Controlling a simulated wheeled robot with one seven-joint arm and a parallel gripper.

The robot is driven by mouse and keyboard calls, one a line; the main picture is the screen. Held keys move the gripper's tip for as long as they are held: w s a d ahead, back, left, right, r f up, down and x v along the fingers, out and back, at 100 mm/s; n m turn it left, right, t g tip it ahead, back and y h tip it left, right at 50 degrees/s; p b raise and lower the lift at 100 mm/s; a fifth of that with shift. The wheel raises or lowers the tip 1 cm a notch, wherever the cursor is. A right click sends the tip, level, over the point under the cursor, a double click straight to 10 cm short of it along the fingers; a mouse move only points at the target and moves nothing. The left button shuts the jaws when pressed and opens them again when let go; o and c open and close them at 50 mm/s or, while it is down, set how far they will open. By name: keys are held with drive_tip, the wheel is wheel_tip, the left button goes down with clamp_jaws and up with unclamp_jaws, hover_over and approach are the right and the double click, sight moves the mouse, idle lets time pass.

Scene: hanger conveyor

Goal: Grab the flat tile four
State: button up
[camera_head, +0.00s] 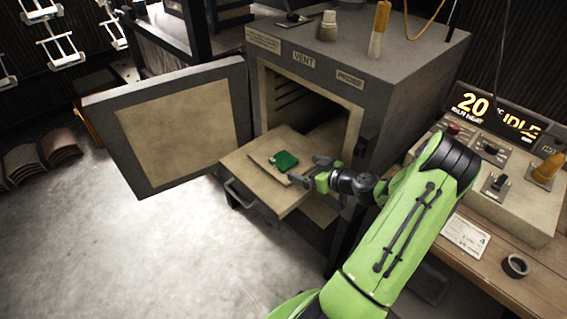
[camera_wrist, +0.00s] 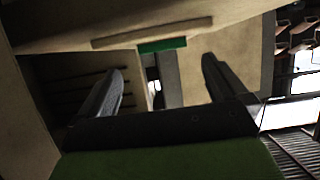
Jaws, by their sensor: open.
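A flat green tile (camera_head: 284,160) lies on a thin beige board (camera_head: 261,163) on the pulled-out shelf (camera_head: 240,166) in front of the open oven. No number is readable on it. In the wrist view the tile shows as a green strip (camera_wrist: 162,46) along a beige slab (camera_wrist: 110,40). My gripper (camera_head: 307,171) is open, just to the right of the tile in the head view, and appears apart from it. In the wrist view the fingers (camera_wrist: 162,66) are spread and empty, with the green strip beyond them, roughly between the tips.
The oven (camera_head: 420,60) stands behind the shelf. Its door (camera_head: 170,140) is swung open to the left. A control console (camera_head: 500,190) and a wooden bench (camera_head: 510,275) stand at the right. Curved pieces (camera_head: 50,148) lie at far left. The floor at front left is clear.

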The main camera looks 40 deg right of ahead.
sight(291, 165)
drive_tip(key=x, duration=0.6)
drive_tip(key=shift+s+a+f+b, duration=0.1)
drive_tip(key=shift+a+b, duration=0.1)
drive_tip(key=shift+b, duration=0.2)
drive_tip(key=shift+s, duration=0.1)
drive_tip(key=c, duration=1.1)
